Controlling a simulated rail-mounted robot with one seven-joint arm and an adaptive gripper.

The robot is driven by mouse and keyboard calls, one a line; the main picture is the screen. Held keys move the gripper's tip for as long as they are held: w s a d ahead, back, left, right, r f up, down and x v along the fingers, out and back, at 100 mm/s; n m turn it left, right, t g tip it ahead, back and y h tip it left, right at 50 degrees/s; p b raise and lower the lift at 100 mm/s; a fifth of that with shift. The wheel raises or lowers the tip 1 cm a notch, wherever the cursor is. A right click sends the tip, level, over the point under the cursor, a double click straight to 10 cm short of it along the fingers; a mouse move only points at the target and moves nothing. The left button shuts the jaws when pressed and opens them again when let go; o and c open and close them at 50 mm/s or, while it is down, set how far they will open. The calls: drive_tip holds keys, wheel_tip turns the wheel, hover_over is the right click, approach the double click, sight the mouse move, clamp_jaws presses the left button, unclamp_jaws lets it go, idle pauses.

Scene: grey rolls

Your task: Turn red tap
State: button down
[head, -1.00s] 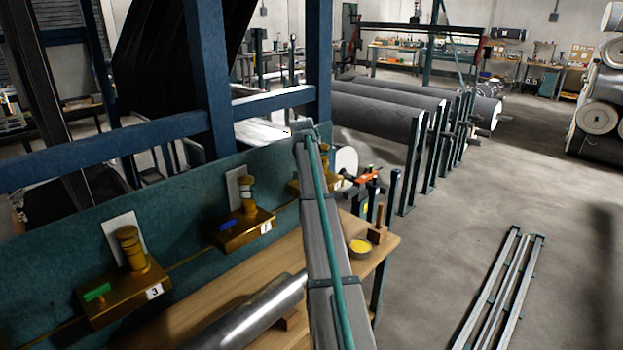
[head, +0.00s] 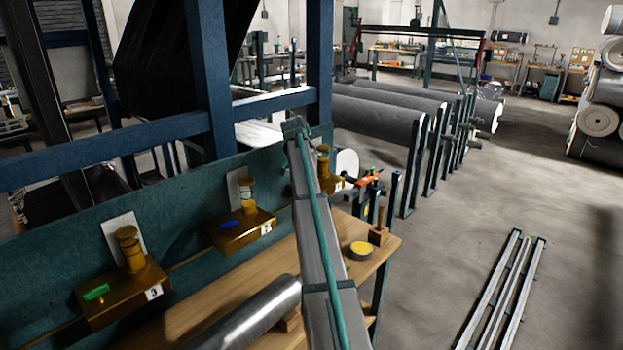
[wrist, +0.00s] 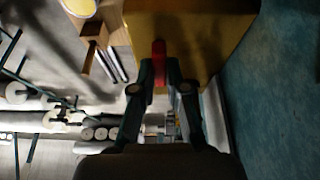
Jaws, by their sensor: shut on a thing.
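The red tap (wrist: 159,48) shows in the wrist view as a small red handle against a brass block (wrist: 205,28). My gripper (wrist: 159,69) has one finger on each side of the red handle and is shut on it. In the head view my arm hides the red tap and my gripper. Part of a brass valve (head: 323,162) shows beside the arm there, at the far end of the teal panel.
The blue tap (head: 229,224) and green tap (head: 96,292) sit on brass blocks along the teal panel (head: 60,240). A metal roll (head: 250,318), a yellow tin (head: 361,248) and a wooden block (head: 379,236) are on the wooden bench (head: 205,287).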

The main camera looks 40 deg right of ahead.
drive_tip(key=c, duration=1.2)
unclamp_jaws()
drive_tip(key=shift+r, duration=0.1)
drive_tip(key=v, duration=1.1)
drive_tip(key=shift+s+a+r, duration=0.1)
drive_tip(key=shift+a+r, duration=0.1)
drive_tip(key=shift+r, duration=0.15)
